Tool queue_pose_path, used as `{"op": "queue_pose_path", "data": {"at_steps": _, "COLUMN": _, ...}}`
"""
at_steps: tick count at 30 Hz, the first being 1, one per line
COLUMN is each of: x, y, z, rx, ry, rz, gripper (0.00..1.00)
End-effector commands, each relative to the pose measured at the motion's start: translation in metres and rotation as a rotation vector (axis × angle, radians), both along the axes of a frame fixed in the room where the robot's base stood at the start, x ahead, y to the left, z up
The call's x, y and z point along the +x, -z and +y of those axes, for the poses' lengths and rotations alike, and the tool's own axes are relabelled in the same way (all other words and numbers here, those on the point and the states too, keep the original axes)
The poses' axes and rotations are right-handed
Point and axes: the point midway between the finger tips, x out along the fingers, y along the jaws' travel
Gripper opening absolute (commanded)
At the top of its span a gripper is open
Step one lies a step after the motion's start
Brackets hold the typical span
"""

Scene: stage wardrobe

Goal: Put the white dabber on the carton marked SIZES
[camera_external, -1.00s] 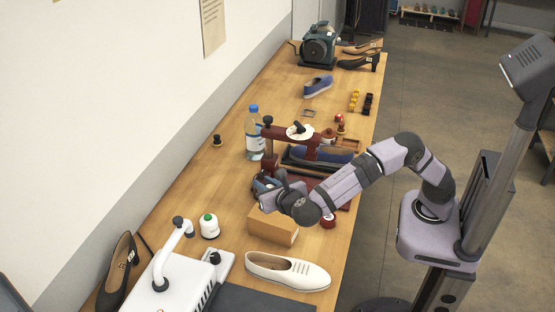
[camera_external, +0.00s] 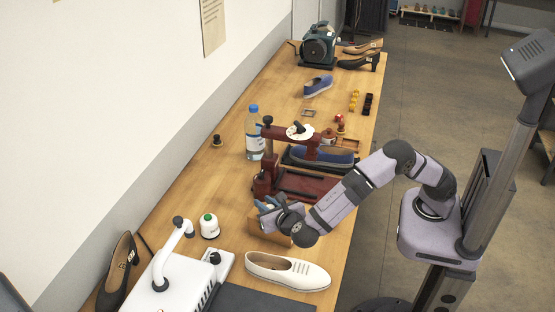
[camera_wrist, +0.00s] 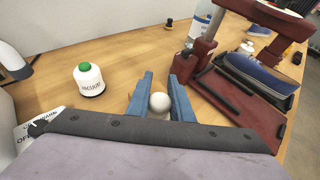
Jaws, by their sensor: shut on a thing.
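My gripper (camera_wrist: 160,98) has blue fingers, which are closed around a white, round-topped thing (camera_wrist: 159,104), apparently the white dabber; only its top shows between them. In the external view my gripper (camera_external: 270,204) is over the brown carton (camera_external: 257,227), at its far side. The dabber cannot be made out there. The carton is partly hidden by my gripper and wrist, and no marking on it can be read. I cannot tell whether the dabber touches the carton.
A white bottle with a green cap (camera_external: 209,227) stands left of the carton. A dark red press (camera_external: 290,180) with a blue shoe (camera_external: 325,156) stands beyond it. A cream shoe (camera_external: 287,271) and a white machine (camera_external: 185,280) are in front. A water bottle (camera_external: 254,135) stands behind.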

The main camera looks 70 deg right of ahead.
Motion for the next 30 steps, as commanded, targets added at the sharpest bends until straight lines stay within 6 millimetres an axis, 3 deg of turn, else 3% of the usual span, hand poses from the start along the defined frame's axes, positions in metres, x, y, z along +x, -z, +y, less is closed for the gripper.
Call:
{"op": "queue_pose_path", "data": {"at_steps": 6, "x": 0.0, "y": 0.019, "z": 0.0, "rx": -0.001, "ry": 0.0, "rz": 0.0, "gripper": 0.0}}
{"op": "queue_pose_path", "data": {"at_steps": 17, "x": 0.0, "y": 0.023, "z": 0.0, "rx": -0.001, "ry": 0.0, "rz": -0.001, "gripper": 0.0}}
{"op": "queue_pose_path", "data": {"at_steps": 18, "x": 0.0, "y": 0.022, "z": 0.0, "rx": -0.001, "ry": 0.0, "rz": -0.001, "gripper": 0.25}}
{"op": "queue_pose_path", "data": {"at_steps": 20, "x": 0.0, "y": 0.022, "z": 0.0, "rx": -0.001, "ry": 0.0, "rz": -0.001, "gripper": 0.39}}
{"op": "queue_pose_path", "data": {"at_steps": 30, "x": 0.0, "y": 0.021, "z": 0.0, "rx": 0.0, "ry": 0.0, "rz": -0.001, "gripper": 0.39}}
